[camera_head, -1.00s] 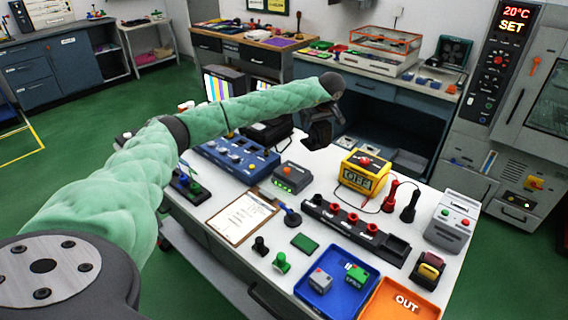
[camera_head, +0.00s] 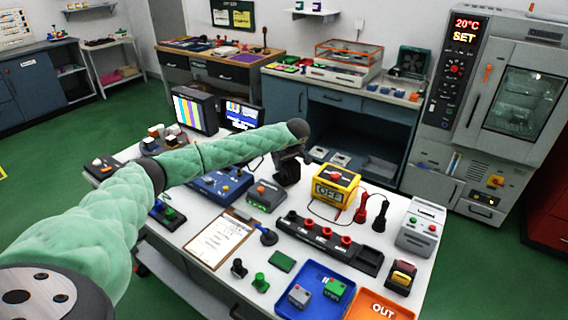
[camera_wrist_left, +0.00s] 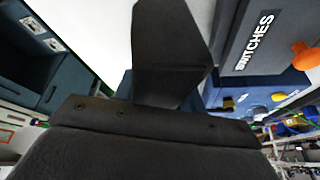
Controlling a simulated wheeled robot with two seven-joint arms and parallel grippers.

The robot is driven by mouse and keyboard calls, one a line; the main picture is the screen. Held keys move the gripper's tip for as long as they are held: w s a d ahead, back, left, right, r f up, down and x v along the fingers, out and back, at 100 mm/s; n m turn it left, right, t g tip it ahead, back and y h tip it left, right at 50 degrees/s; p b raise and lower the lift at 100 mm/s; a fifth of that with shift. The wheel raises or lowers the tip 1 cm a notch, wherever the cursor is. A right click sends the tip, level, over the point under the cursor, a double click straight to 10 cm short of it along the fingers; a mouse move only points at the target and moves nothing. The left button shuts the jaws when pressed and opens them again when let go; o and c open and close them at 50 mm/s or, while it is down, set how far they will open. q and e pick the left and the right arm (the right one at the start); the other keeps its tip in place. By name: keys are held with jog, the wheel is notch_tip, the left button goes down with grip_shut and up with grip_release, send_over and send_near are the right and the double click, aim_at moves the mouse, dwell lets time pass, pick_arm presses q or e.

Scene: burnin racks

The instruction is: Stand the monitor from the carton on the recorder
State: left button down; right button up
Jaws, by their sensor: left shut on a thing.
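My left gripper (camera_head: 290,166), black, hangs from the green-sleeved arm over the table, behind the grey box with the orange knob and left of the yellow box. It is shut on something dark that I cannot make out. In the left wrist view a black tapered piece (camera_wrist_left: 172,50) fills the middle and hides what is gripped. A monitor with colour bars (camera_head: 194,109) stands at the table's far left. A second lit screen (camera_head: 242,114) stands to its right. I cannot tell which thing is the recorder, and no carton is recognisable. My right gripper is not in view.
Near the gripper are the grey box with an orange knob (camera_head: 266,194), a blue knobbed panel (camera_head: 208,190) and a yellow box (camera_head: 336,186). A black socket strip (camera_head: 326,240), a clipboard (camera_head: 216,240), a blue tray (camera_head: 312,268) and an orange tray (camera_head: 372,306) crowd the front.

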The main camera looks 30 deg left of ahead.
pick_arm(q)
jog(key=shift+f, duration=0.3)
jog(key=c, duration=0.8)
grip_release()
